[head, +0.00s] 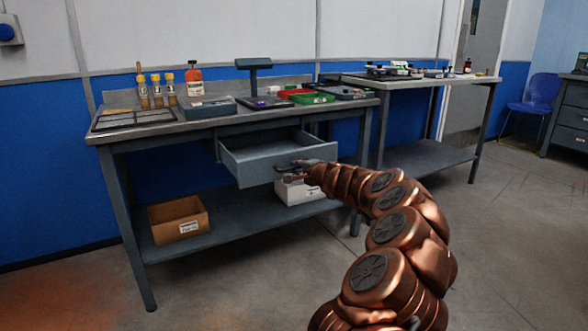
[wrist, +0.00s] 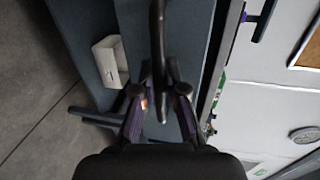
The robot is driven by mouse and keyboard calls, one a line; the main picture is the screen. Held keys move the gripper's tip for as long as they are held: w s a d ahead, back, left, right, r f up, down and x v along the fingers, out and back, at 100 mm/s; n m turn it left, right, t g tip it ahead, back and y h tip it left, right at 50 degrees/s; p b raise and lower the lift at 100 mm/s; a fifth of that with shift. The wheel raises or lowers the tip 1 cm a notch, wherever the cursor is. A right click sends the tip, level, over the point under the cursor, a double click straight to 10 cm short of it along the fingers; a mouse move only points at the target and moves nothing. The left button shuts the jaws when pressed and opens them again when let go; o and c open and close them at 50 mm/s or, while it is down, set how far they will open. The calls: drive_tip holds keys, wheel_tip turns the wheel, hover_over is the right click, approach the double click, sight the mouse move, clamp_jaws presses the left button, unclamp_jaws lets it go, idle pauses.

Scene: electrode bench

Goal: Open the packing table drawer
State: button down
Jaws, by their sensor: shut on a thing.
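The grey packing table (head: 120,132) stands against the blue and white wall. Its drawer (head: 262,170) is pulled out below the tabletop, and its inside shows from above in the head view. My gripper (head: 292,168) is at the drawer's front face. In the wrist view my gripper (wrist: 160,88) has its two fingers closed around the dark bar handle (wrist: 157,45). The drawer front shows as a grey panel (wrist: 185,30) behind the handle. The fingers partly hide the handle in the head view.
An open cardboard box (head: 178,220) and a white box (head: 300,191) sit on the lower shelf. Bottles, trays and a scale stand on the tabletop. A second table (head: 425,155) stands to the right. The floor in front is clear.

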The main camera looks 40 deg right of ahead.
drive_tip(key=shift+s, duration=0.25)
drive_tip(key=c, duration=1.2)
unclamp_jaws()
drive_tip(key=shift+s, duration=0.1)
drive_tip(key=v, duration=1.1)
drive_tip(key=shift+s, duration=0.4)
drive_tip(key=shift+a, duration=0.1)
